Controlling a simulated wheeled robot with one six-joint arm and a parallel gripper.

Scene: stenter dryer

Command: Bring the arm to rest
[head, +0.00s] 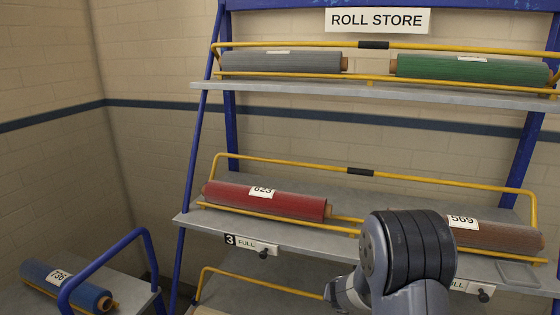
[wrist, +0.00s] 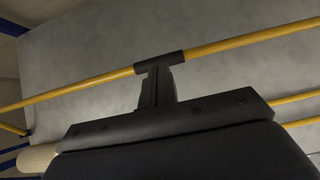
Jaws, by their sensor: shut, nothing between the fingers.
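My arm (head: 405,255) shows in the head view in front of the right part of the roll rack, bent, with its far end running down and left. My gripper is not clearly visible there. In the wrist view my gripper (wrist: 157,88) is shut and empty, its dark fingers pointing at a black sleeve (wrist: 172,57) on a yellow rail (wrist: 95,84). The fingertips overlap the sleeve in the picture; I cannot tell whether they touch it.
The rack's middle shelf (head: 335,190) holds a red roll (head: 240,201) and a brown roll (head: 495,236) partly behind my arm. The upper shelf (head: 320,90) holds a grey roll (head: 285,63) and a green roll (head: 465,69). A blue roll (head: 70,288) lies at lower left.

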